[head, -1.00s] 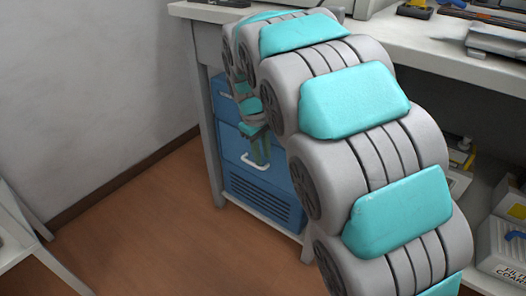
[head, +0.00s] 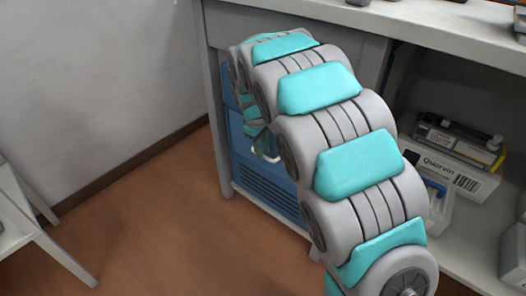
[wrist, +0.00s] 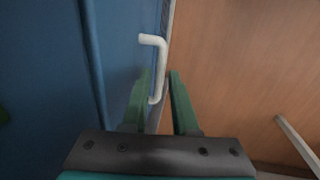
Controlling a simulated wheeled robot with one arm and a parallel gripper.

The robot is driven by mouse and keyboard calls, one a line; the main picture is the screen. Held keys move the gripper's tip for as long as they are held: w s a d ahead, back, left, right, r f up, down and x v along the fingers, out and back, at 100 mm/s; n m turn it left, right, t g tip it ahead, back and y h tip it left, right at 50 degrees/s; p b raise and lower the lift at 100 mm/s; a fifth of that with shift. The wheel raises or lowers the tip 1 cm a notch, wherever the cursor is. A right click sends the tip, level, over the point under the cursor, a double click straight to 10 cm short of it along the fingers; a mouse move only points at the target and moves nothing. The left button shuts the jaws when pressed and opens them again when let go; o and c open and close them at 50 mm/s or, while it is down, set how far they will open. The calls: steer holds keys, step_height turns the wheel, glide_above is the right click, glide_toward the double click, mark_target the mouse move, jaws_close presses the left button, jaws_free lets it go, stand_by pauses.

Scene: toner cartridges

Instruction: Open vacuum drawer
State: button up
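The blue vacuum unit (head: 262,193) stands under the workbench, with a vented lower front. My arm hides much of it in the head view. Its white bar handle (wrist: 158,62) shows in the wrist view on the blue front. My gripper (wrist: 160,78) is open, with one green finger on each side of the handle's bar. The left finger is on the side of the blue front, the right finger on the outer side. The fingers do not look closed on the bar. Whether either touches it I cannot tell. The drawer looks flush with the unit.
The workbench (head: 440,22) spans above the unit. Its lower shelf at right holds a boxed cartridge (head: 452,172). A white table (head: 35,235) stands at the left edge. The brown floor (head: 150,215) in front of the unit is clear.

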steer(key=shift+f, duration=0.35)
steer(key=shift+c, duration=0.2)
jaws_close()
stand_by(1.0)
